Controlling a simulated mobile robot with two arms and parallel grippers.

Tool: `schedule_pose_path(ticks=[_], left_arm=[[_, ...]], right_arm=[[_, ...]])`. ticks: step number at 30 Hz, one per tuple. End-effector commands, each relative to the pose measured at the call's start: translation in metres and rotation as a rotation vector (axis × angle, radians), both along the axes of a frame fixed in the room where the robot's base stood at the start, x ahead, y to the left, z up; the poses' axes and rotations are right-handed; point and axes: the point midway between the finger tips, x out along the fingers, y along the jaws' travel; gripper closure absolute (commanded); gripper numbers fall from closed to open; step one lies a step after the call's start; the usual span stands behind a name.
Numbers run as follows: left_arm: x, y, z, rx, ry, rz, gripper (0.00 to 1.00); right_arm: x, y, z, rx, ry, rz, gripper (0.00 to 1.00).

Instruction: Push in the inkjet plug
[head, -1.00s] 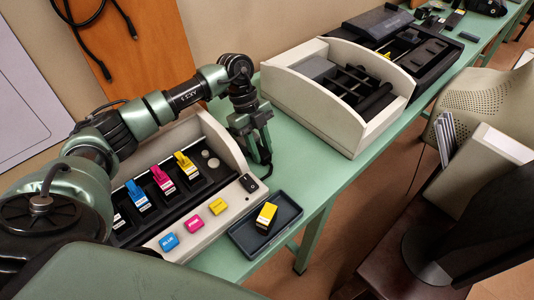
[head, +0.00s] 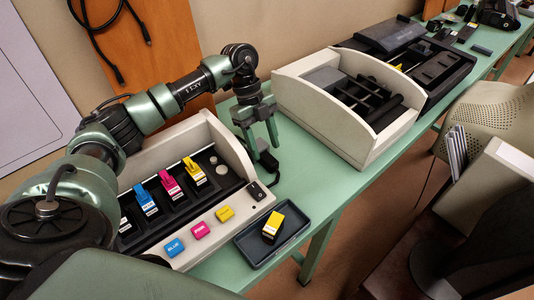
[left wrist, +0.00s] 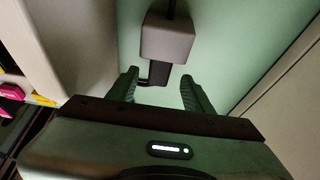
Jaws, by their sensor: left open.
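The inkjet printer (head: 233,155) is a cream case with a black bay on the green table. Its yellow, magenta and blue cartridges stand in slots. My left gripper (head: 264,150) is open, pointing down just beyond the printer's right end. A small dark plug (head: 268,163) shows just below its fingertips. In the left wrist view a grey-brown block (left wrist: 167,38) with a cable at its top and a dark lower part sits ahead of and partly between the open fingers (left wrist: 160,80). I see no finger touching it. My right gripper is not in view.
A dark tray (head: 252,247) with a yellow-topped cartridge (head: 272,225) lies in front of the printer. A cream open-topped machine (head: 310,105) stands to the right of my gripper. Green table (head: 300,160) is bare between them.

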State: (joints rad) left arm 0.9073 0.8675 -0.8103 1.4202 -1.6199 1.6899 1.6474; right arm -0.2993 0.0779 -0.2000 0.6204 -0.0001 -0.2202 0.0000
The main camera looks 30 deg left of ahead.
Motion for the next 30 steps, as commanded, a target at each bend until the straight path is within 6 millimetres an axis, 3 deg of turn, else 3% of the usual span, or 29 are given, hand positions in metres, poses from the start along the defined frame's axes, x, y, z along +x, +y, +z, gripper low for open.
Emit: schedule_pose_path(ticks=[8,26,30], left_arm=[[0.005,0.015,0.035,0.000,-0.003,0.002,0.49],[0.005,0.016,0.040,0.000,-0.001,0.001,0.49],[0.006,0.016,0.060,0.000,-0.001,0.001,0.49]], right_arm=[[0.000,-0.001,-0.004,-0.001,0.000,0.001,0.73],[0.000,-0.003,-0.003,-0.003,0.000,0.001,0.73],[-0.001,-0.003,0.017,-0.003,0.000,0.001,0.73]])
